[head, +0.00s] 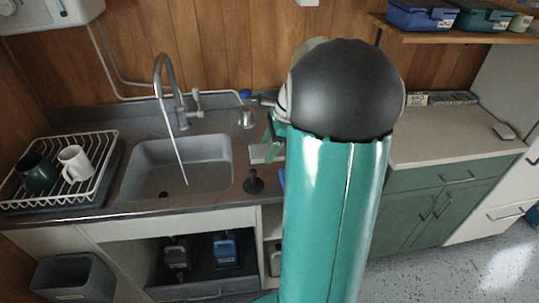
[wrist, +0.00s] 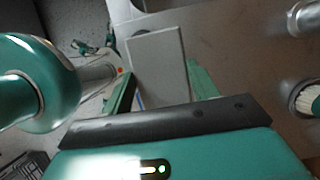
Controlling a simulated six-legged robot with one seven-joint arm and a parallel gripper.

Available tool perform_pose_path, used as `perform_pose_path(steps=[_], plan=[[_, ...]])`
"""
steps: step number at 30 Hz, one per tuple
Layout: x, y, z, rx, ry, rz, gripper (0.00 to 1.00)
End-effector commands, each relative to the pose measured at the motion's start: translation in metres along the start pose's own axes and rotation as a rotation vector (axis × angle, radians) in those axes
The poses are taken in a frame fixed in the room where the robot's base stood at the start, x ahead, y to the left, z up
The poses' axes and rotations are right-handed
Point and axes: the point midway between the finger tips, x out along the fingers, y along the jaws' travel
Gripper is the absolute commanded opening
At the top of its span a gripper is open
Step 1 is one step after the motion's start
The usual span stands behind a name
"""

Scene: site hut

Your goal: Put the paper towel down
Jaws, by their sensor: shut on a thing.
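The paper towel (wrist: 155,62) shows in the wrist view as a flat, pale grey rectangle between the two green fingers of my gripper (wrist: 162,72). My gripper is shut on it. In the head view a small white part of the paper towel (head: 262,153) shows left of my arm, beside a green finger of my gripper (head: 273,137), over the counter right of the sink. My arm hides the rest. I cannot tell whether the paper towel touches the counter (head: 222,196).
The sink (head: 178,165) and its tap (head: 172,90) are to the left. A dish rack (head: 98,187) holds two mugs. A dark stopper-like thing (head: 254,184) stands near the counter's front edge. A brush (wrist: 306,97) shows at the wrist view's right. The pale worktop (head: 450,135) is mostly clear.

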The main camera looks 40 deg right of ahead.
Motion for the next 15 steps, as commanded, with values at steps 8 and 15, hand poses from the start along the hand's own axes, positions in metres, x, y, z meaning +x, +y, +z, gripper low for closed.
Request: perform_pose_path(steps=[8,15], plan=[[0.038,-0.041,-0.023,0.002,-0.001,0.002,0.41],[0.051,-0.053,-0.031,0.001,0.0,0.002,0.41]])
